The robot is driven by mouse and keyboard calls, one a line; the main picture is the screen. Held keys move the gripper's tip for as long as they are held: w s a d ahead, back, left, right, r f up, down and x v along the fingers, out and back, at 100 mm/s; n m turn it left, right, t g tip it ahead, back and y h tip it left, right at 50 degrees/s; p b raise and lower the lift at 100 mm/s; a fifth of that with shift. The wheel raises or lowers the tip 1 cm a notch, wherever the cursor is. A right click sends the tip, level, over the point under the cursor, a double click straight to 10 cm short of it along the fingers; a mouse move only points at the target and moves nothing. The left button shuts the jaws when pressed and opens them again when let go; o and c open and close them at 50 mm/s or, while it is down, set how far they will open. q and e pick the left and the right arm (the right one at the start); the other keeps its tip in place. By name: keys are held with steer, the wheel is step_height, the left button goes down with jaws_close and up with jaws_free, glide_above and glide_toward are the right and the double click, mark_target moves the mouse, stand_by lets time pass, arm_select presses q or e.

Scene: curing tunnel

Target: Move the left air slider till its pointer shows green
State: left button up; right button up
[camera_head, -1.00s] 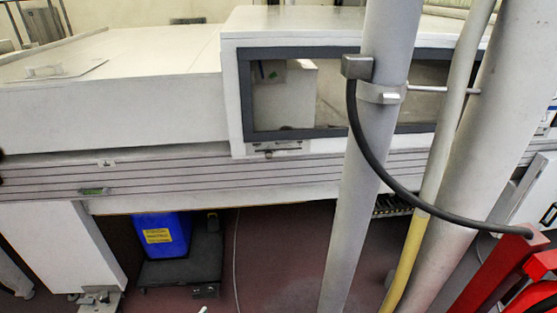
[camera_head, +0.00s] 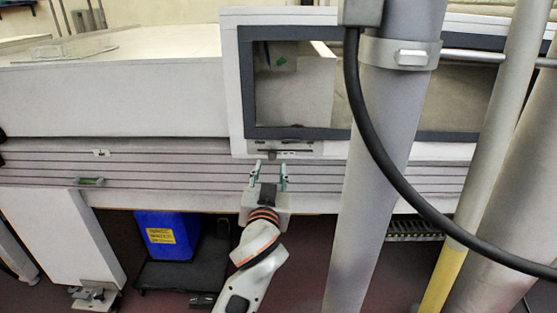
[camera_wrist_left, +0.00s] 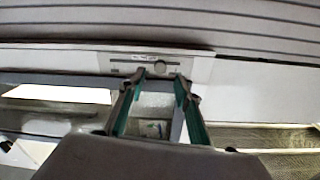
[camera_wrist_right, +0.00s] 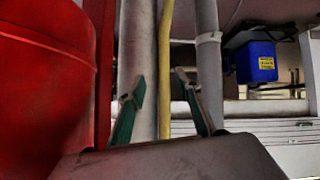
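The air slider panel (camera_head: 300,148) is a small grey plate under the window of the white housing. Its slot and small round knob (camera_head: 274,154) show in the head view. In the left wrist view the knob (camera_wrist_left: 160,65) sits a little right of the slot's middle. The pointer and any green mark are too small to make out. My left gripper (camera_head: 270,172) is open and empty just below the knob, its green-lined fingertips to either side of it, apparently short of touching. My right gripper (camera_wrist_right: 159,82) is open and empty, seen only in the right wrist view.
A thick grey post (camera_head: 375,180) with a black cable stands right of my left gripper. A large red body (camera_wrist_right: 40,90) and pipes are close to my right gripper.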

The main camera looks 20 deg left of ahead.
mark_target(272, 157)
arm_select(q)
steer(key=x, duration=0.5)
steer(key=shift+w+f+b, duration=0.1)
steer(key=shift+f+b, duration=0.05)
steer(key=shift+b, duration=0.15)
steer(key=shift+w+a, duration=0.25)
steer(key=shift+w, duration=0.45)
jaws_close()
steer(key=shift+w+d+b, duration=0.2)
steer(key=shift+d, duration=0.65)
steer(key=shift+w+d+b, duration=0.15)
steer(key=shift+w+d, duration=0.1)
steer(key=shift+d, duration=0.65)
jaws_free()
